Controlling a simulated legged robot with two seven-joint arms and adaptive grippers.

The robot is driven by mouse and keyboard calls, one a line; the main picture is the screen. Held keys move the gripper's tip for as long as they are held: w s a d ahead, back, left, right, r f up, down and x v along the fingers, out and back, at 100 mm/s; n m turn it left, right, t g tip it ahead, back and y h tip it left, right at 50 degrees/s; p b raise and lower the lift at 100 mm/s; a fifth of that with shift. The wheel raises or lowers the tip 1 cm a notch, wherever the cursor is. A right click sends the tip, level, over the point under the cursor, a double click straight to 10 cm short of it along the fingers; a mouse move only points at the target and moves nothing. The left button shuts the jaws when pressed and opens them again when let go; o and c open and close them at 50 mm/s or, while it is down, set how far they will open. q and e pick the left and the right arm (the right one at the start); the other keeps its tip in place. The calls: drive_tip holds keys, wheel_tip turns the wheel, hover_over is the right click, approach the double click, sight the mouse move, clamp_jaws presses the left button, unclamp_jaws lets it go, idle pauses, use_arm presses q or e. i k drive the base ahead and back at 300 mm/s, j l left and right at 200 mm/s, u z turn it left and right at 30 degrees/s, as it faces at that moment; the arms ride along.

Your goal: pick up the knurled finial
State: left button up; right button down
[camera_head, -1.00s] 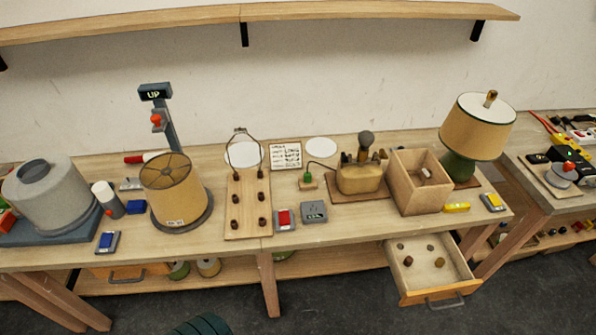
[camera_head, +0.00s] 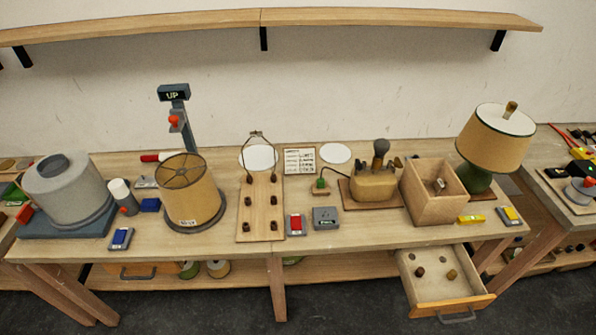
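No gripper of mine is in view. Several small pieces that could be finials show, but they are too small to tell which one is knurled. An open drawer (camera_head: 436,293) under the right part of the bench holds a dark brown knob (camera_head: 420,271), a brass-brown knob (camera_head: 451,275) and a smaller greyish piece (camera_head: 412,257). A brown and brass-coloured finial (camera_head: 511,108) stands on top of the shaded table lamp (camera_head: 495,138) at the right. A small pale and dark piece (camera_head: 439,185) shows inside the open wooden box (camera_head: 433,207).
The bench (camera_head: 345,237) also carries a grey drum (camera_head: 68,195), a loose lampshade (camera_head: 190,195) below an "UP" sign (camera_head: 173,92), a peg board (camera_head: 262,210) and a lamp base (camera_head: 374,188). The drawer juts out over the floor. A shelf (camera_head: 200,24) runs above.

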sight(453, 274)
drive_tip(key=k+z, duration=0.15)
drive_tip(key=z, duration=1.15)
